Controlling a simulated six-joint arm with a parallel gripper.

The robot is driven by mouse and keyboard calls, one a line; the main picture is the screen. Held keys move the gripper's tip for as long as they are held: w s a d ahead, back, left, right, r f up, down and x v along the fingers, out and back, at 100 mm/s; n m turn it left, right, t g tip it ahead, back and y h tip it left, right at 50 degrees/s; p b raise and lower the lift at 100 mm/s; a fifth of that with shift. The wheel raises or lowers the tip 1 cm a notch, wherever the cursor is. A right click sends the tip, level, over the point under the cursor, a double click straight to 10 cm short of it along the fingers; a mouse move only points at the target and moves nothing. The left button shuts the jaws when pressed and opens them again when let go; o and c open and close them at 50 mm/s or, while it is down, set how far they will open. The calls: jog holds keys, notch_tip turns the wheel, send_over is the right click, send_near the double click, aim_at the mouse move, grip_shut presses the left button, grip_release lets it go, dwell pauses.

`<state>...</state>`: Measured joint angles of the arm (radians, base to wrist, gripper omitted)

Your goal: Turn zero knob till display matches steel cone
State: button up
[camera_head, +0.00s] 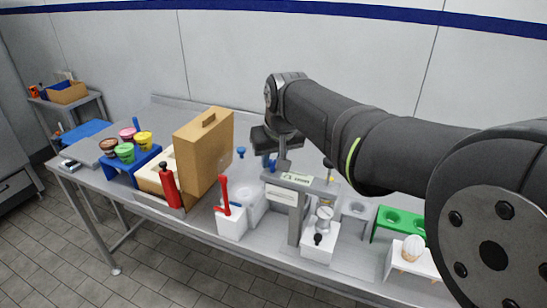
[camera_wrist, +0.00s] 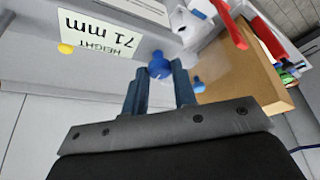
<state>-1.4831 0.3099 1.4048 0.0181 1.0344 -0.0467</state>
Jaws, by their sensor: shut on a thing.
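My gripper (camera_wrist: 160,85) is shut on a blue knob (camera_wrist: 159,66) on the side of a grey gauge stand (camera_wrist: 115,62). In the head view my gripper (camera_head: 276,164) is at the back of the stand, mostly behind my wrist. The display (camera_wrist: 100,32) appears upside down in the wrist view and reads "HEIGHT 71 mm"; its text is too small to read in the head view (camera_head: 297,178). A silver metal piece (camera_head: 325,212), possibly the steel cone, sits at the stand's right above a white block (camera_head: 319,243) with a black knob.
A tall tan box (camera_head: 204,150) and a red bottle (camera_head: 169,187) stand left. A red-handled tool (camera_head: 224,196) stands in a white holder. A green rack (camera_head: 400,222) and a white stand with a pale cone (camera_head: 412,247) are right. Colored tubs (camera_head: 125,152) sit far left.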

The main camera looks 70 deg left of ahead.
jog(key=m, duration=0.1)
jog(key=m+t, duration=0.1)
jog(key=m, duration=0.1)
jog(key=m+t, duration=0.1)
jog(key=m, duration=0.1)
jog(key=shift+s+h, duration=0.25)
jog(key=shift+h, duration=0.05)
jog(key=m+t, duration=0.1)
jog(key=m, duration=0.2)
jog(key=m+h, duration=0.1)
jog(key=m, duration=0.2)
jog(key=shift+s+a+t+h, duration=0.2)
jog(key=shift+t+h, duration=0.1)
jog(key=shift+t, duration=0.1)
jog(key=o, duration=1)
jog(key=v, duration=1.7)
jog(key=shift+r, duration=0.25)
jog(key=shift+w+a, duration=0.1)
